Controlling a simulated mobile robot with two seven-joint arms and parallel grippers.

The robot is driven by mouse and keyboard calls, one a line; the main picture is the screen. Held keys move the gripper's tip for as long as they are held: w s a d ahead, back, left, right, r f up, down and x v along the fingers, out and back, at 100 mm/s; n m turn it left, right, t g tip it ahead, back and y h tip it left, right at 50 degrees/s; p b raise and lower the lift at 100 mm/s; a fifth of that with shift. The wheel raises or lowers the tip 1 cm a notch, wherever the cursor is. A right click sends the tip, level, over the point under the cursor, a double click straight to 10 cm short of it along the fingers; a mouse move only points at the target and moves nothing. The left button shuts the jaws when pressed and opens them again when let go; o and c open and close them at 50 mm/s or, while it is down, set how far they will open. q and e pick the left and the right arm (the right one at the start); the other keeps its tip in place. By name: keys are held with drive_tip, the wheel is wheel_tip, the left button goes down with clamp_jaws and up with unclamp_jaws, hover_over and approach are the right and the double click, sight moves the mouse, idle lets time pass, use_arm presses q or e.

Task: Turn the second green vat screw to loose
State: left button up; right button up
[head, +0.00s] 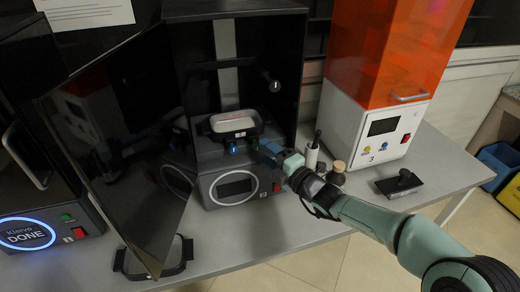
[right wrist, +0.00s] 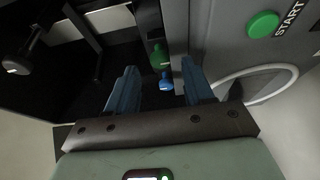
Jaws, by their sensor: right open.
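The open black printer (head: 290,60) stands in the middle of the head view. Its vat (head: 233,124), dark with a pale inside, sits in the chamber. A blue knob (head: 233,149) shows below the vat's front. My right gripper (head: 264,150) reaches in at the vat's right front corner. In the right wrist view my right gripper (right wrist: 159,66) is open. A green vat screw (right wrist: 160,57) and a blue knob (right wrist: 166,80) lie between its fingers. I cannot tell whether the fingers touch the screw. In the head view the green screw is hidden. My left gripper is out of view.
The printer's dark door (head: 120,150) stands open at left. An orange-lidded printer (head: 385,50) stands at right. A bottle (head: 312,152), a jar (head: 337,172) and a black plate with a knob (head: 398,186) are on the table. A dark-handled frame (head: 175,268) lies in front.

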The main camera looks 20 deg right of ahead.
sight(258, 146)
drive_tip(key=shift+x, duration=1.75)
clamp_jaws()
